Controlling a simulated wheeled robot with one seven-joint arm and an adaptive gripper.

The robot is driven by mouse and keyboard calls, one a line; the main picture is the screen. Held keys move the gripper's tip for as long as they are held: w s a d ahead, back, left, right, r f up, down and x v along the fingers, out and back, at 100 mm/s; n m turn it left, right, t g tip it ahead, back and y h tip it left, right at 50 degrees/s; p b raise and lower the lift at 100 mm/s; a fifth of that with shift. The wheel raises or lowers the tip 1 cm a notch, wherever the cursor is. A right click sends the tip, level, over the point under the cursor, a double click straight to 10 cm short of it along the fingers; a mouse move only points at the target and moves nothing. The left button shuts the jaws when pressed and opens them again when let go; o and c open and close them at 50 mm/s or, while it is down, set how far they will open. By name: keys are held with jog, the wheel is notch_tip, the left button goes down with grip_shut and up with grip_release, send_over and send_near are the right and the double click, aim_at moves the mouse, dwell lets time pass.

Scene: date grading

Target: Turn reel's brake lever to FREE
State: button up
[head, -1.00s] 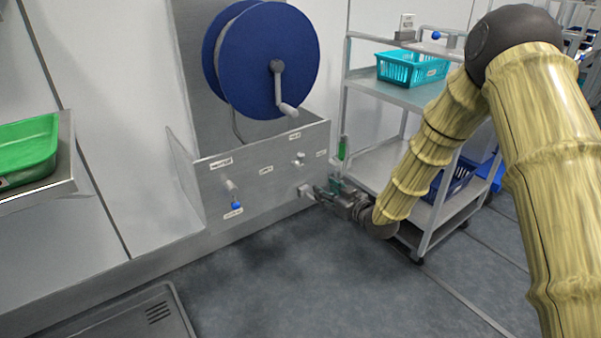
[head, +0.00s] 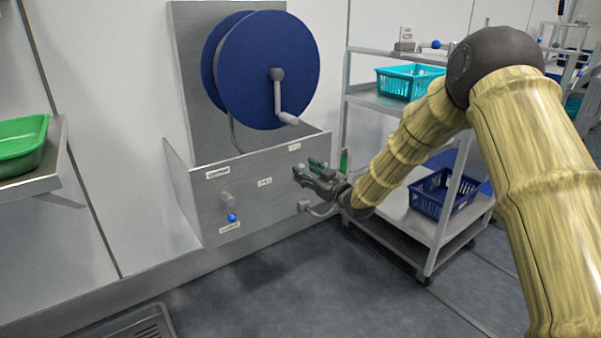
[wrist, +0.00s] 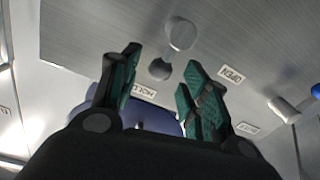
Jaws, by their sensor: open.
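The reel (head: 262,75) is a large blue drum with a grey crank, mounted on a metal stand. Below it is a steel front panel (head: 243,190). In the wrist view, a short grey lever with a rounded knob (wrist: 160,69) hangs off a round pivot (wrist: 181,33). The knob points toward a label that seems to read HOLD (wrist: 143,91). A second label (wrist: 231,73) sits to the lever's right; its word is hard to read. My gripper (wrist: 161,60) is open, its green-padded fingers either side of the knob, with no clear contact. In the head view my gripper (head: 304,169) hides the lever.
A second lever with a blue end (head: 231,217) is on the panel's left; it also shows in the wrist view (wrist: 310,96). A shelf cart (head: 437,235) with baskets stands right. A green tray (head: 22,145) sits on a shelf at left.

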aim_at(303, 169)
jog(key=shift+b+x, duration=0.4)
jog(key=shift+x, duration=1.25)
jog(key=shift+c, duration=0.3)
grip_shut()
